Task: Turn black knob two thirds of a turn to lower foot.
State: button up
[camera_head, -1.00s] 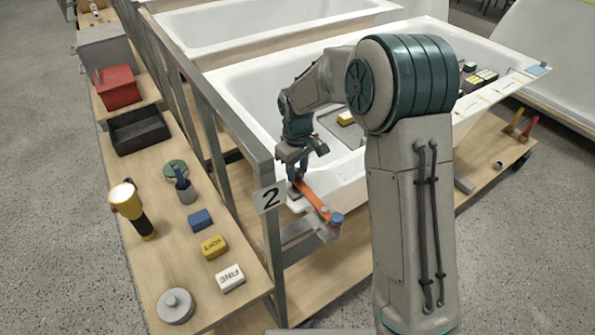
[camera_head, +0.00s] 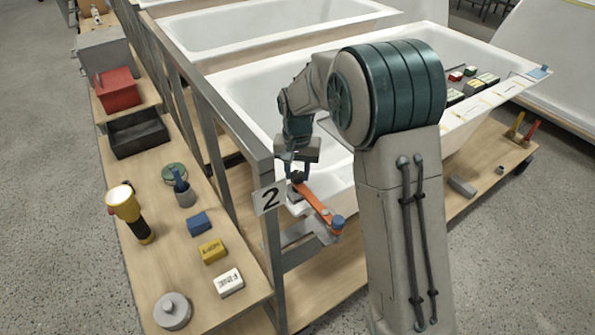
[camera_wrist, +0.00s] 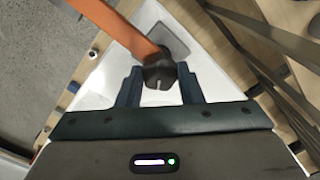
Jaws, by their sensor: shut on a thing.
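The black knob (camera_wrist: 160,72) sits at the end of an orange bar (camera_wrist: 112,25) over the white corner of the tub. My gripper (camera_wrist: 160,84) comes down on it with one dark blue finger on each side and is shut on it. In the head view my gripper (camera_head: 297,172) points down at the near corner of the white bathtub (camera_head: 340,178), and the knob is mostly hidden there. The orange bar (camera_head: 318,205) slants down right from it to a blue cap. I cannot make out the foot.
A grey frame post with a number 2 sign (camera_head: 270,197) stands just left of my gripper. A wooden bench (camera_head: 165,235) further left holds a yellow torch (camera_head: 130,212), sanding blocks and a black tray. Grey floor is clear at right.

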jog(key=m, duration=0.4)
jog(key=shift+m, duration=0.4)
jog(key=m+p, duration=0.1)
jog(key=m, duration=0.3)
jog(key=shift+a+r, duration=0.1)
jog(key=m+p, duration=0.1)
jog(key=m, duration=0.4)
jog(key=shift+p, duration=0.35)
jog(key=shift+m+p, duration=1)
jog(key=shift+m, duration=1.2)
jog(key=o, duration=1)
